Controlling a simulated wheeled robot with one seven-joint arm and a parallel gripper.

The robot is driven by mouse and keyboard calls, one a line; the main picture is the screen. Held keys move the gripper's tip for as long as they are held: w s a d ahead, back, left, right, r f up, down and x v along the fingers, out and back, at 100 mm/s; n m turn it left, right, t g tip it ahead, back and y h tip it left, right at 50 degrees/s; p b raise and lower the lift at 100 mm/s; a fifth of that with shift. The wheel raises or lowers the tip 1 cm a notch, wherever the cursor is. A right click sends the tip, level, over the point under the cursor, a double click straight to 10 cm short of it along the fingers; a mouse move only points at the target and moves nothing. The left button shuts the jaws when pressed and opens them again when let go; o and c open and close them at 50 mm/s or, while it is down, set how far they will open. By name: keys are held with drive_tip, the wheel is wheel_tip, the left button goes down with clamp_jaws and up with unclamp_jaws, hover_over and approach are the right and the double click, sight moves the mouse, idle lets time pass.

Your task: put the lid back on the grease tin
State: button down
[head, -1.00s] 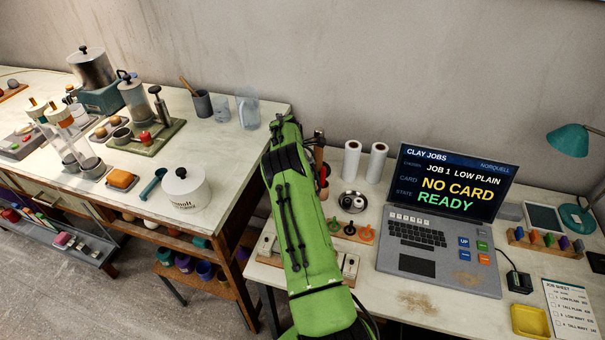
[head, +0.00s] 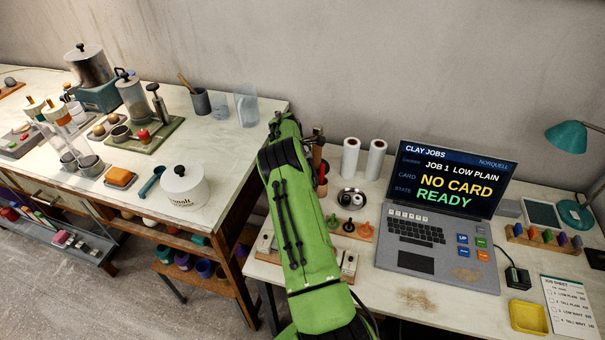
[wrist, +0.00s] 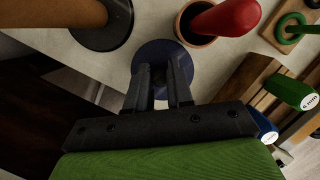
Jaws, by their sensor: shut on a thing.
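In the wrist view, a dark blue round disc (wrist: 163,47), which looks like the tin's lid, lies at the fingertips of my gripper (wrist: 161,72). The fingers are close together with a small dark part between them, and the disc spreads out around the tips. How high it is above the bench cannot be told. The tin cannot be made out for certain in either view. In the head view my green arm hides the disc and most of my gripper.
Near my gripper stand a red-handled thing in a terracotta holder (wrist: 184,37) and a brown cylinder on a dark round base (wrist: 108,33). A green labelled piece (wrist: 292,91) is at right. The laptop (head: 430,235) and white rolls (head: 350,158) stand on the right bench.

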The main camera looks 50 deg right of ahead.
drive_tip(key=shift+c, duration=2.3)
unclamp_jaws()
drive_tip(key=shift+r, duration=0.1)
drive_tip(key=shift+r+p, duration=2.3)
drive_tip(key=shift+r, duration=1.1)
drive_tip(key=shift+c, duration=0.3)
clamp_jaws()
drive_tip(key=shift+f, duration=0.1)
